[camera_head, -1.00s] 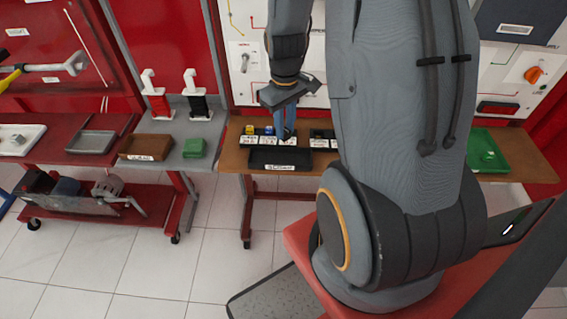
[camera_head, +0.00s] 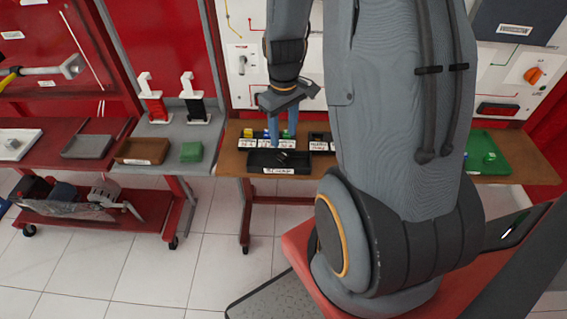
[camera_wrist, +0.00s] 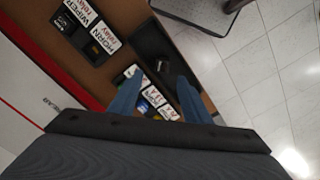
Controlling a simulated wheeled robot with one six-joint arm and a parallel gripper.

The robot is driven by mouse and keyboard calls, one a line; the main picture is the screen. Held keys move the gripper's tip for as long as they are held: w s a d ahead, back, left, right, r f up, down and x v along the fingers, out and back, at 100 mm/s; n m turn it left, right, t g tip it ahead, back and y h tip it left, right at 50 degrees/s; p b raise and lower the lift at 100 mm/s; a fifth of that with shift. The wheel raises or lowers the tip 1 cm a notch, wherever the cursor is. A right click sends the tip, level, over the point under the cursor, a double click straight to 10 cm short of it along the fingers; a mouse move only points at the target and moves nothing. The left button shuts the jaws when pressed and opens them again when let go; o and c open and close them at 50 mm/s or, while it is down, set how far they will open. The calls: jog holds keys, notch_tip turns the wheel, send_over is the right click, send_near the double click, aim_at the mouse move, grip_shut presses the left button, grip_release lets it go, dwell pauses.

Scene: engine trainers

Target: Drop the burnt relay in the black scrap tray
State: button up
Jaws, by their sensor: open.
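The black scrap tray (camera_head: 262,162) lies at the front edge of the brown bench and also shows in the wrist view (camera_wrist: 148,40). A small dark block with a pale face, which looks like the relay (camera_wrist: 162,66), lies inside the tray; in the head view it is a small dark shape (camera_head: 283,154). My gripper (camera_head: 282,134) is above the back side of the tray, with its blue fingers apart and nothing between them. In the wrist view its fingertips (camera_wrist: 160,82) are close to the block but do not hold it. Burn marks cannot be made out.
Behind the tray stands a row of labelled black bins (camera_head: 232,142), some with coloured relays. A green tray (camera_head: 484,160) is at the right.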

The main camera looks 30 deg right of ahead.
notch_tip(320, 180, up, 7)
jog(key=b, duration=0.1)
jog(key=shift+r, duration=0.2)
dwell(0.5)
jog(key=s+a+r+m, duration=0.1)
jog(key=s+a, duration=0.2)
jog(key=a, duration=0.3)
jog(key=s+a+r+m+t, duration=0.1)
jog(key=s+a, duration=0.3)
jog(key=a, duration=0.3)
jog(key=shift+s, duration=0.3)
jog(key=shift+r, duration=0.1)
